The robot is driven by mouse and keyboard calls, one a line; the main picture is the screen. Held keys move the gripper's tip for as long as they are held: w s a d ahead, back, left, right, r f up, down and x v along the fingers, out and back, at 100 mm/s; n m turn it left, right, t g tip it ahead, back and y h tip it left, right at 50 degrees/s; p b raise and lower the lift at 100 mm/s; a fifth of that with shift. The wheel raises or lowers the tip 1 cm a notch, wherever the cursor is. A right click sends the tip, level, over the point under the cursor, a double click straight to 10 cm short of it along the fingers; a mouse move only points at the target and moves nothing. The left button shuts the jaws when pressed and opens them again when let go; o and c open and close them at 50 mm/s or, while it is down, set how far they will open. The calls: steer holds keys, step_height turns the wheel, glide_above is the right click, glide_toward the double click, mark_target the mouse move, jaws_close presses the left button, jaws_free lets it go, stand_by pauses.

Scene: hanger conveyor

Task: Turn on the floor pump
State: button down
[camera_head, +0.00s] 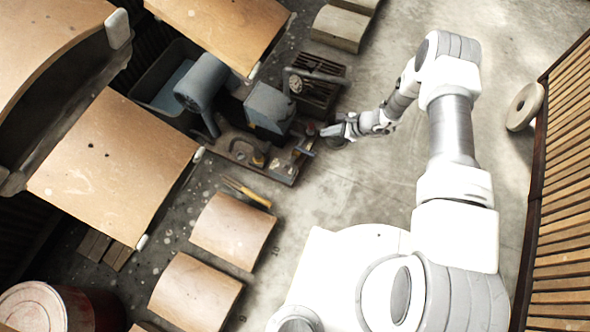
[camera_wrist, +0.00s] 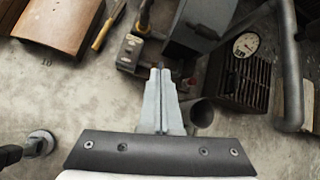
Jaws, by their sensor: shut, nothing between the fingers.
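The floor pump (camera_head: 268,106) is a worn blue-grey machine on a dark base at the upper middle of the head view. The wrist view shows its grey housing (camera_wrist: 200,28), a round dial gauge (camera_wrist: 246,44) and a dark ribbed block (camera_wrist: 241,76). A small dark box with light round spots (camera_wrist: 129,52) sits at the pump's near edge, left of my fingertips in the wrist view. My gripper (camera_head: 326,131) is shut and empty beside the pump's near right end. Its fingertips (camera_wrist: 160,70) appear close to the box; contact cannot be told.
Curved brown panels (camera_head: 233,231) and a yellow-handled tool (camera_head: 247,192) lie on the floor near the pump. Large wooden panels (camera_head: 115,168) hang at left. A slatted wooden structure (camera_head: 564,195) and a pale disc (camera_head: 524,106) stand at right. The concrete floor between is open.

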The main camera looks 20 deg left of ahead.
mark_target(286, 166)
steer(key=s+f+m+b, duration=0.1)
steer(key=s+f, duration=0.3)
steer(key=f, duration=0.4)
steer(key=s+f+m+b, duration=0.1)
steer(key=s+f+m, duration=0.1)
steer(key=f, duration=0.6)
steer(key=shift+s+d+h, duration=0.3)
steer(key=shift+s+d, duration=0.1)
steer(key=shift+s, duration=0.45)
steer(key=a+f+b, duration=0.2)
steer(key=a, duration=0.1)
steer(key=a+f+b, duration=0.2)
steer(key=a, duration=0.1)
steer(key=a+f+b, duration=0.2)
steer(key=a, duration=0.1)
steer(key=shift+w+f, duration=0.25)
steer(key=shift+w, duration=0.05)
steer(key=shift+a+r, duration=0.3)
steer(key=shift+a, duration=0.15)
